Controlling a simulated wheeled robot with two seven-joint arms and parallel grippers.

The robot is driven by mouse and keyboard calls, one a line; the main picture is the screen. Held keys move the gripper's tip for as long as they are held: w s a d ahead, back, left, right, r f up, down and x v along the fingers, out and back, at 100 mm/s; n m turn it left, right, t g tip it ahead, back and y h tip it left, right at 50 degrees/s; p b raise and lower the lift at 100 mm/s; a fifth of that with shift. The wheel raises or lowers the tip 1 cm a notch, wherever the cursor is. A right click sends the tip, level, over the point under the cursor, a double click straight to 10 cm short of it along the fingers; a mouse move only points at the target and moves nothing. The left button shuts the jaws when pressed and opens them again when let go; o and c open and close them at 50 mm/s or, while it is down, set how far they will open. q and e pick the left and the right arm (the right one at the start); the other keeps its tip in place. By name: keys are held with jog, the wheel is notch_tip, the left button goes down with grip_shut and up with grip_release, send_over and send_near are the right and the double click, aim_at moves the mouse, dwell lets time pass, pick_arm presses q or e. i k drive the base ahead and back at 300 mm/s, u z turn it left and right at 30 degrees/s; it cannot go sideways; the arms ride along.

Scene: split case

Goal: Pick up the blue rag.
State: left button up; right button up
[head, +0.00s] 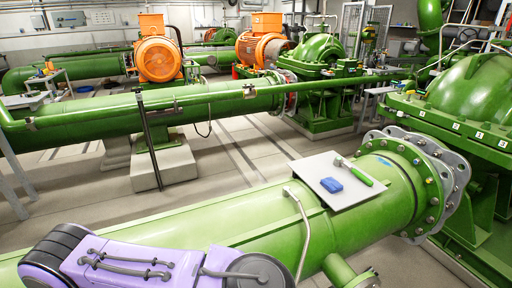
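A small blue rag (331,185) lies folded on a flat white board (348,200) that rests on top of the large green pipe in the foreground. It is near the middle of the board, to the left of a green-handled hammer, with a small gap between them. Part of my own purple and black arm shows at the bottom left, well away from the board. Neither of my grippers is in view, so I cannot see their fingers or what they hold.
The green-handled hammer (354,172) lies diagonally on the board. A thin bent metal tube (304,232) rises in front of the board's left side. The thick green pipe (250,232) fills the foreground, ending right in a bolted flange (401,176). Orange motors (158,60) stand behind.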

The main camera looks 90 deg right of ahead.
aim_at(332, 186)
jog(key=z, duration=2.85)
